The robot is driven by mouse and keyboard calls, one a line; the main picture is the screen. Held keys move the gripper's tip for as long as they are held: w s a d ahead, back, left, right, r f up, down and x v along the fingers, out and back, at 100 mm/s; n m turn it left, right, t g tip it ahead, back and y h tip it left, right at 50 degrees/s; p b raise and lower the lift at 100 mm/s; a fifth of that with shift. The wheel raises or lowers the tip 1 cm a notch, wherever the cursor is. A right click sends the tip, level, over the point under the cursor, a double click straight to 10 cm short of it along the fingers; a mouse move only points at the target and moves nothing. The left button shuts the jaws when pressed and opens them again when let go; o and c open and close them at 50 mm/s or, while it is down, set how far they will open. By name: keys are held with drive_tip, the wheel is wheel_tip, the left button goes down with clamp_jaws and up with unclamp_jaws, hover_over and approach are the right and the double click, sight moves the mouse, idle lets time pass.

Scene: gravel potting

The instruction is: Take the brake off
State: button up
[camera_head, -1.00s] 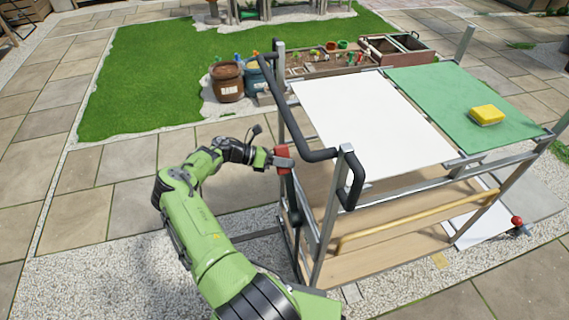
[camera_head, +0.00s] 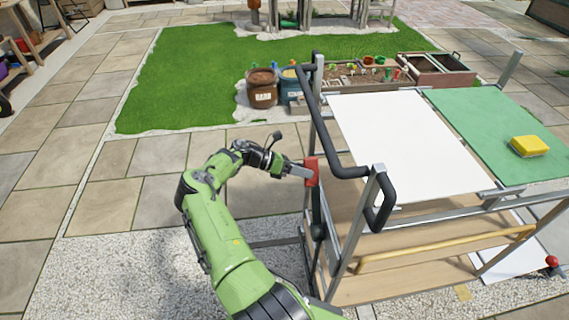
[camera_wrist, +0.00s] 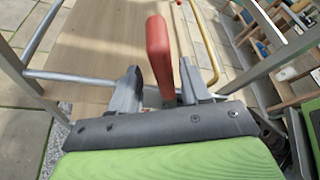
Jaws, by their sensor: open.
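The brake lever has a red grip (camera_head: 311,171) on a dark shaft, standing roughly upright at the left end of the metal cart (camera_head: 376,190). My gripper (camera_head: 301,172) is at this grip, coming from the left. In the wrist view my gripper (camera_wrist: 158,88) is open, with one finger on each side of the red grip (camera_wrist: 159,50). The grip looks closer to the right finger; I cannot tell whether it touches. In the head view the fingers partly hide the lever.
A black push handle (camera_head: 335,165) juts out just right of the lever. White and green (camera_head: 490,125) panels top the cart, with a yellow sponge (camera_head: 528,146). A red knob (camera_head: 551,261) shows low at right. Paving left of my arm is clear.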

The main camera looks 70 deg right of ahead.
drive_tip(key=v, duration=1.2)
drive_tip(key=shift+w, duration=0.1)
